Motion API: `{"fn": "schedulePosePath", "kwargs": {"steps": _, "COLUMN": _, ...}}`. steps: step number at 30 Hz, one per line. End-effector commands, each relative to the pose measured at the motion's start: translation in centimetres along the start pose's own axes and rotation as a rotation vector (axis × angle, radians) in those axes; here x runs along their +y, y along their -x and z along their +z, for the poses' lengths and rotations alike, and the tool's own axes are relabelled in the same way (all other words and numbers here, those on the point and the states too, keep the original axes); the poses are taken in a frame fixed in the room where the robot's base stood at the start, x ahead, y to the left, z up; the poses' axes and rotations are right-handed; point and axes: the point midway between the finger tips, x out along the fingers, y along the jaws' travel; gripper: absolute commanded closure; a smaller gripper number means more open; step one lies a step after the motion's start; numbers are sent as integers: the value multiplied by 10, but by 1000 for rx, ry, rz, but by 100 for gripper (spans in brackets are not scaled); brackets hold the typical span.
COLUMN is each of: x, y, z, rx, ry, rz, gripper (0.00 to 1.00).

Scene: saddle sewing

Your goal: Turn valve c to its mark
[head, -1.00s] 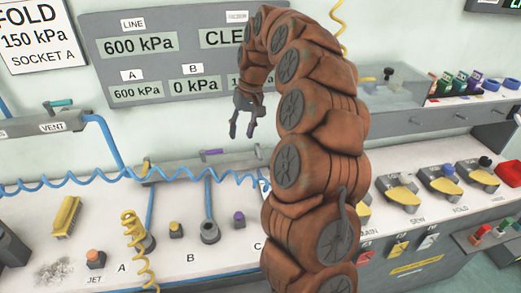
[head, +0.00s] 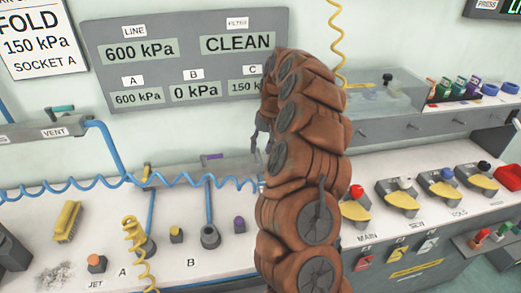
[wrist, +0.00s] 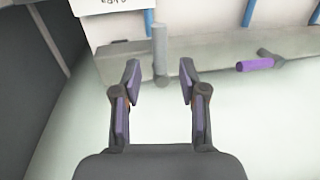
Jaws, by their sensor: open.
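My gripper (wrist: 159,82) is open and empty in the wrist view, its two purple-padded fingers apart. A grey upright lever (wrist: 160,45) stands on the pipe bar beyond and between the fingertips, not visibly touched; it is probably valve c, but no label shows. A purple-handled valve (wrist: 255,65) lies sideways to its right. In the head view the purple handle (head: 213,156) sits behind socket B, and my arm hides the area of valve c. Only part of my gripper (head: 255,143) shows there. No mark is discernible.
The pressure panel (head: 185,60) reads 600 kPa for A, 0 kPa for B and 150 for C, partly covered. A coiled blue hose (head: 80,184) runs along the bench in front of the valves. Yellow pedals (head: 400,197) stand at right.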

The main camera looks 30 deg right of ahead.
Motion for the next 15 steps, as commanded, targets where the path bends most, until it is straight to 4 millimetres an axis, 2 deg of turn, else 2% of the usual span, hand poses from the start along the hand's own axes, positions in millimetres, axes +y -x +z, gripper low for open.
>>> {"fn": "schedulePosePath", "kwargs": {"steps": 6, "x": 0, "y": -20, "z": 0, "rx": -2, "ry": -1, "rz": -1, "gripper": 58}}
{"fn": "schedulePosePath", "kwargs": {"steps": 15, "x": 0, "y": -25, "z": 0, "rx": 0, "ry": -1, "rz": 0, "gripper": 58}}
